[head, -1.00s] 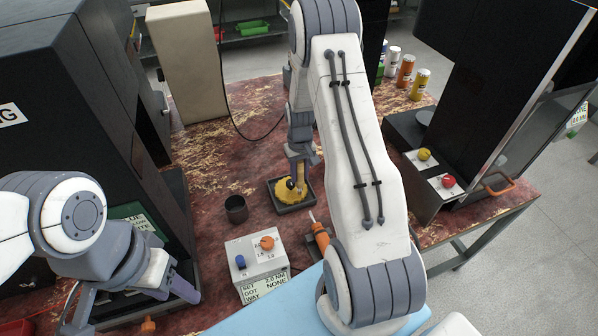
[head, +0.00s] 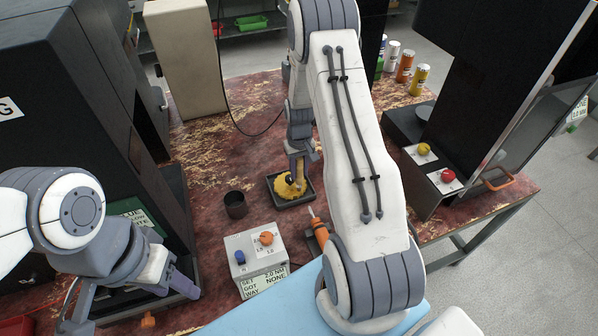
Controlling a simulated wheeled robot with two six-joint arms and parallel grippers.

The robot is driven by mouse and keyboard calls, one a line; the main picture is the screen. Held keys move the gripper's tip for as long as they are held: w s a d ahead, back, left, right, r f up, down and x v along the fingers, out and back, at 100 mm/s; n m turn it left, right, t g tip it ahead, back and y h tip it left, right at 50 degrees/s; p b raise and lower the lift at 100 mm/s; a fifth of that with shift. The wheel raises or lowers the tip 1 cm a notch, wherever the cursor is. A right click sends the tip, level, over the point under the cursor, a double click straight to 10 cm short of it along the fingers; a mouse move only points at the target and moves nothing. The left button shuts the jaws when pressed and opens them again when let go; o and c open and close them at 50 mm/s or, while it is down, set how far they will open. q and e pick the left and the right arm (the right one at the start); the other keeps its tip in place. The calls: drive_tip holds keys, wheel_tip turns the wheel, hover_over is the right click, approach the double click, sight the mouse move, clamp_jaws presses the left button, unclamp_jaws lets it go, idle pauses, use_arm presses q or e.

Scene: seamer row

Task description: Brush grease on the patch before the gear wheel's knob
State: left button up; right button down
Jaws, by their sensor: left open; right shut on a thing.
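A yellow gear wheel (head: 284,191) with a dark round knob (head: 289,178) sits in a shallow black tray (head: 299,200) near the middle of the bench. My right gripper (head: 299,172) reaches down from behind my big white arm and is at the wheel, beside the knob. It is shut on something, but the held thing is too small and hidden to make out. I cannot make out a grease patch or a brush. My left gripper (head: 128,304) is open and empty at the lower left, well apart from the tray.
A dark cup (head: 235,205) stands left of the tray. A white box (head: 257,258) with a blue and an orange knob stands in front, an orange-handled tool (head: 318,231) beside it. Black cabinets (head: 60,90) stand left and right. Several bottles (head: 405,66) stand at the back right.

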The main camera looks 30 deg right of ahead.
sight(299, 159)
wheel_tip(299, 159, up, 2)
drive_tip(key=shift+w+a+r+p, duration=0.1)
drive_tip(key=shift+w+a+p, duration=0.05)
drive_tip(key=shift+p, duration=0.25)
drive_tip(key=shift+r, duration=0.3)
drive_tip(key=shift+s+r+p, duration=0.2)
drive_tip(key=shift+r+p, duration=0.55)
drive_tip(key=shift+p, duration=0.1)
drive_tip(key=shift+r+p, duration=1.4)
drive_tip(key=shift+r, duration=0.45)
